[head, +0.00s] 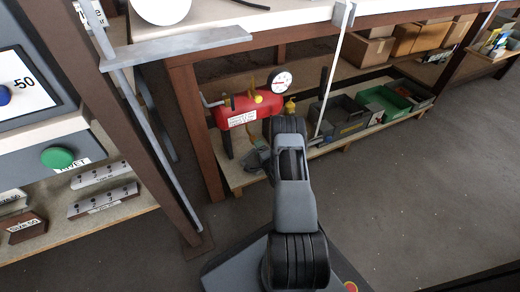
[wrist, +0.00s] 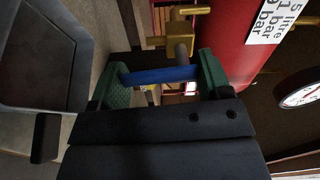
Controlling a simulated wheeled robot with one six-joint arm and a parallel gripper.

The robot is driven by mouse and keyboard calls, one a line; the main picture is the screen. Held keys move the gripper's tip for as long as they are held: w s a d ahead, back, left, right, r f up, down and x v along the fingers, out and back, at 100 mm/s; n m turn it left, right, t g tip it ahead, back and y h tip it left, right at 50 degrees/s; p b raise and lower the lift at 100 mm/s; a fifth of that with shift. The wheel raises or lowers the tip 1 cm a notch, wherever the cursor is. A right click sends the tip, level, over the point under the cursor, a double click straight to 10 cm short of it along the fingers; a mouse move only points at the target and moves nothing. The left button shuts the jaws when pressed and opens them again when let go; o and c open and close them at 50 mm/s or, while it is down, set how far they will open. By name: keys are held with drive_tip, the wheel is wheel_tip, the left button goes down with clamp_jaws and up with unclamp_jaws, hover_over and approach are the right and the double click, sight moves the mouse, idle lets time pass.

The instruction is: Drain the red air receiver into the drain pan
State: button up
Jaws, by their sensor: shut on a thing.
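The red air receiver (head: 243,110) lies on the low shelf under the bench, with a round pressure gauge (head: 281,82) at its right end. In the wrist view the receiver (wrist: 228,40) fills the upper right, with brass fittings (wrist: 185,25) beside it. My gripper (wrist: 160,77) has green-padded fingers shut on a blue lever (wrist: 150,76) next to a short grey stem below the brass fitting. The gauge (wrist: 300,90) is cut off at the right edge. A grey tray, seemingly the drain pan (wrist: 88,62), is at the left. In the head view my arm hides the fingers.
Grey and green bins (head: 383,100) stand on the shelf to the right, with cardboard boxes (head: 365,50) behind. A brown bench leg (head: 196,130) stands left of the receiver. A thin white upright (head: 332,75) stands right of my arm. The floor (head: 420,190) at right is clear.

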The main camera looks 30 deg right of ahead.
idle(0.4)
drive_tip(key=o, duration=0.9)
